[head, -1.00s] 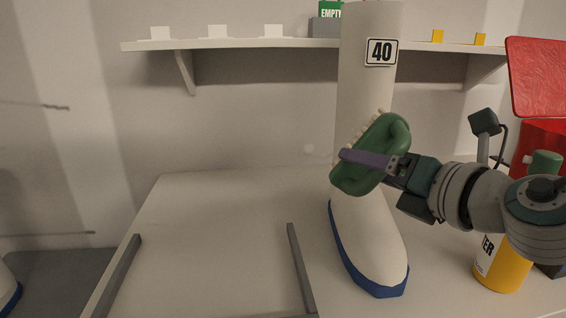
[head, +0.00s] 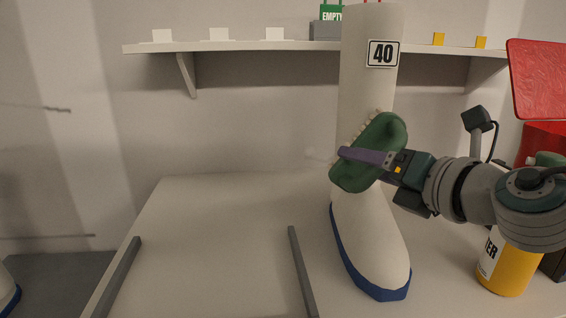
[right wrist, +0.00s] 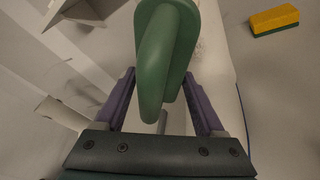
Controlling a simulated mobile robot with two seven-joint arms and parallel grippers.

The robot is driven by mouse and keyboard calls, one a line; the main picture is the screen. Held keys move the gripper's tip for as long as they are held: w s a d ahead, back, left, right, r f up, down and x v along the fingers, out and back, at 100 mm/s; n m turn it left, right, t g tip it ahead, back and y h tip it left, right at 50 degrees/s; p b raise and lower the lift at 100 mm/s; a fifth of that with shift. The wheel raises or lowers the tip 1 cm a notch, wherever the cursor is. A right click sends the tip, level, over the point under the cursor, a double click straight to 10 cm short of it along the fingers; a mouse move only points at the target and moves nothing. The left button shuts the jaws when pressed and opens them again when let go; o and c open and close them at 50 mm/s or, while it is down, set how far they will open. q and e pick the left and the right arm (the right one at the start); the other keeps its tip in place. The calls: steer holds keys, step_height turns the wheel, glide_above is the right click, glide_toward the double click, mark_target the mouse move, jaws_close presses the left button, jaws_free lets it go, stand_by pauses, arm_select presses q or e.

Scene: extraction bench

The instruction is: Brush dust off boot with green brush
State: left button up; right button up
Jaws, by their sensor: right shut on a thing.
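The boot (head: 368,228) is tall and cream white with a blue sole and a "40" label on its shaft. It stands upright on the bench, toe toward me. My right gripper (head: 345,154) is shut on the green brush (head: 382,132), in front of the boot's ankle. Pale bristles show along the brush's upper left edge, close to the shaft; I cannot tell whether they touch it. In the right wrist view the brush (right wrist: 165,50) sits between the purple fingers, and dark specks show on a pale surface beside it. My left gripper is not in view.
The bench (head: 220,215) is clear left of the boot, apart from two grey rails (head: 302,270). A yellow container (head: 508,268) and red items (head: 540,80) stand at the right. A wall shelf (head: 270,46) runs behind the boot. A yellow and green sponge-like block (right wrist: 274,20) lies nearby.

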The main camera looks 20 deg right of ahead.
steer(key=shift+w, duration=0.15)
steer(key=shift+d+f+b, duration=0.1)
steer(key=shift+d+b, duration=0.25)
steer(key=shift+d, duration=0.1)
steer(key=shift+s+d+b, duration=0.45)
steer(key=shift+d+b, duration=0.1)
steer(key=shift+d, duration=0.25)
steer(key=shift+s+d+b, duration=0.2)
steer(key=shift+d+b, duration=0.15)
steer(key=shift+d, duration=0.35)
steer(key=shift+a, duration=0.1)
